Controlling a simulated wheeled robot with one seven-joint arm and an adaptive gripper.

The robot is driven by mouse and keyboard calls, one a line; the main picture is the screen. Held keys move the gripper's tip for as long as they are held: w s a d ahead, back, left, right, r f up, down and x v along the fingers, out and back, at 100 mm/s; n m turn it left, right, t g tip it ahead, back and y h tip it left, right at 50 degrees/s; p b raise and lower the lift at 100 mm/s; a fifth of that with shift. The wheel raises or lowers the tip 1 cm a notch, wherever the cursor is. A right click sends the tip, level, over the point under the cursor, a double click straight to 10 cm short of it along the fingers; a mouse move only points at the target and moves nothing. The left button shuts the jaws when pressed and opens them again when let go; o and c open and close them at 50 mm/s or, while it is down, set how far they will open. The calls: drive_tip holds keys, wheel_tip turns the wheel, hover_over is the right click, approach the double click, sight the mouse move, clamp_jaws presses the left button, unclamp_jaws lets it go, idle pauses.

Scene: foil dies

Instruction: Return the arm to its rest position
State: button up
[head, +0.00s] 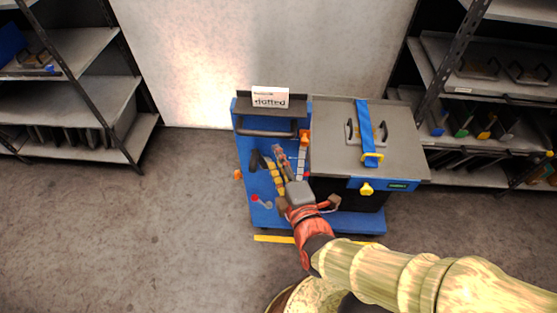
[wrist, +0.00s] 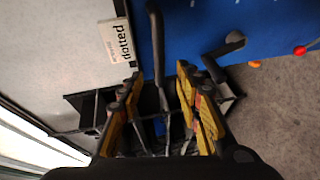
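My gripper (head: 273,165) is over the left part of the blue cart (head: 243,150), below the black bar handle in the head view. In the wrist view my gripper (wrist: 159,82) has its two yellow-padded fingers spread apart, with nothing seen held between them. The black bar handle (wrist: 157,45) shows just past the fingertips; I cannot tell how far off it is. My arm reaches in from the lower right of the head view, bent at the orange-red wrist part.
A grey box (head: 335,165) with a blue strap (head: 364,120) and yellow latch stands right of my gripper. A "dotted" sign (head: 270,97) stands behind. A red-knobbed lever (head: 256,198) is at the cart's left. Shelves (head: 70,105) flank the scene; the left floor is clear.

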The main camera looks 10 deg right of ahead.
idle(0.5)
drive_tip(key=s+a+f+m+g+y, duration=0.2)
drive_tip(key=s+a+f+m+g, duration=0.3)
drive_tip(key=s+f+m+g, duration=0.35)
drive_tip(key=s+d+r+m+g+h, duration=0.1)
drive_tip(key=s+d+r+m, duration=0.1)
drive_tip(key=d+r+m, duration=0.3)
drive_tip(key=s+d+r+m+g+h+p, duration=0.1)
drive_tip(key=d+r+m, duration=0.3)
drive_tip(key=d+r, duration=0.4)
drive_tip(key=shift+s+r+m+h, duration=0.4)
drive_tip(key=shift+r+h, duration=0.3)
drive_tip(key=shift+r, duration=1.75)
drive_tip(key=shift+d, duration=0.1)
drive_tip(key=shift+c, duration=0.4)
